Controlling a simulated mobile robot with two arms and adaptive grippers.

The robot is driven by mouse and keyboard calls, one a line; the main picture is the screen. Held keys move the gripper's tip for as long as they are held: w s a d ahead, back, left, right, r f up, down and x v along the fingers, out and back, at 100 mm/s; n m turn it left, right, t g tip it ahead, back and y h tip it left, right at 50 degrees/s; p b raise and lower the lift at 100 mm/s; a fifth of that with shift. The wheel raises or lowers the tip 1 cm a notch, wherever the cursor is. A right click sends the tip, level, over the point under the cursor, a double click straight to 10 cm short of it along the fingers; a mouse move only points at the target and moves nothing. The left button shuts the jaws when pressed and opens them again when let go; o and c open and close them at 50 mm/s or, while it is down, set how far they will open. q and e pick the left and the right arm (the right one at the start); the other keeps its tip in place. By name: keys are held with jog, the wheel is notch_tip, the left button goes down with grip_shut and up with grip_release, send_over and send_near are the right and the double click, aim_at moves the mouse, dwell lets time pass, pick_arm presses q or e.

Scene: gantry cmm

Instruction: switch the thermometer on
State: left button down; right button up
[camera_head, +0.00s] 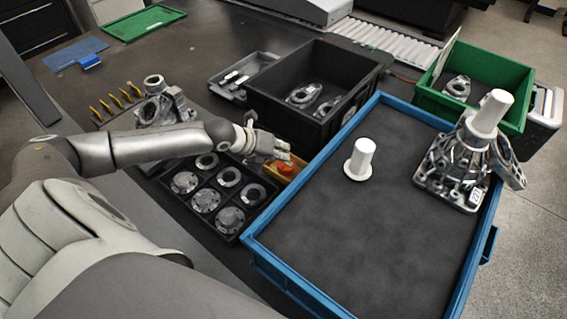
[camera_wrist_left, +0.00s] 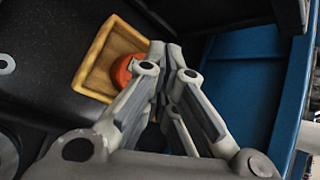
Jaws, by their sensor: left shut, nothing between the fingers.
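No part that I can name for sure as the thermometer shows. A small yellow-orange wooden-looking frame (camera_head: 288,168) with a round red-orange part (camera_head: 284,167) sits between the black parts tray and the blue-rimmed tray. The frame (camera_wrist_left: 103,62) and the red-orange part (camera_wrist_left: 122,71) also show in the left wrist view. My left gripper (camera_head: 284,152) is shut and empty, right over this frame. In the left wrist view its fingers (camera_wrist_left: 166,50) partly cover the red-orange part; I cannot tell whether they touch it. My right gripper is not in view.
A black tray of round metal parts (camera_head: 240,188) lies left of the frame. The blue-rimmed tray (camera_head: 283,214) holds a white cylinder (camera_head: 361,160) and a metal casting (camera_head: 453,170). A black bin (camera_head: 276,109) stands behind, a green bin (camera_head: 505,68) at the right.

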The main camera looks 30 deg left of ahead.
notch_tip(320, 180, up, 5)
jog(key=p, duration=0.4)
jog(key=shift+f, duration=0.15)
